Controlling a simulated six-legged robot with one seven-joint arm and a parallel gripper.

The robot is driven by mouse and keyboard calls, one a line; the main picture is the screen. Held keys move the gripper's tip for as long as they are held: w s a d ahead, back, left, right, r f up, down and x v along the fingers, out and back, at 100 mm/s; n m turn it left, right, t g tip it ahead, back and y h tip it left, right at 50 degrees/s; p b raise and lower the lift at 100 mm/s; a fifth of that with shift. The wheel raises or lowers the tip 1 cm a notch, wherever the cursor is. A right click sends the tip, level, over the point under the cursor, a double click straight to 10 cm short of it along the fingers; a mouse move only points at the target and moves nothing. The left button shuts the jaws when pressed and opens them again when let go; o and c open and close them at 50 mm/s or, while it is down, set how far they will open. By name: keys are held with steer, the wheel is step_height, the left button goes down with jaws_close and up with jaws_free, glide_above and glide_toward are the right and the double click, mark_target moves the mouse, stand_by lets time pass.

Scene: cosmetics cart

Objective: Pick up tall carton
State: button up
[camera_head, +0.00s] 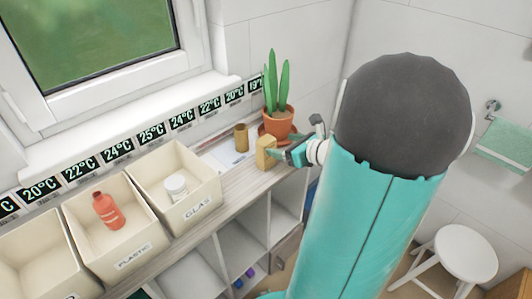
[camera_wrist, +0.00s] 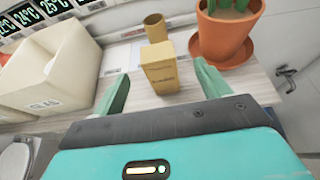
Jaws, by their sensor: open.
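The tall carton (camera_wrist: 161,70) is a tan upright box with small print on its front. It stands on the wooden shelf top, and in the head view the carton (camera_head: 265,152) is left of the potted plant. My gripper (camera_wrist: 160,88) is open, with its two green fingers pointing toward the carton and one on each side of it in the picture. The carton is not held. In the head view my gripper (camera_head: 279,153) is right beside the carton, partly hidden by my wrist.
A brown cylinder (camera_wrist: 154,27) stands behind the carton. A potted plant (camera_wrist: 222,35) on a saucer is close on the right. The cream GLAS bin (camera_head: 205,196) holds a white jar (camera_head: 176,187). A PLASTIC bin (camera_head: 128,252) holds a red bottle (camera_head: 107,211).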

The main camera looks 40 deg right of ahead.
mark_target(270, 142)
steer(key=shift+x, duration=2.8)
steer(key=shift+a+r, duration=0.15)
steer(key=c, duration=1.3)
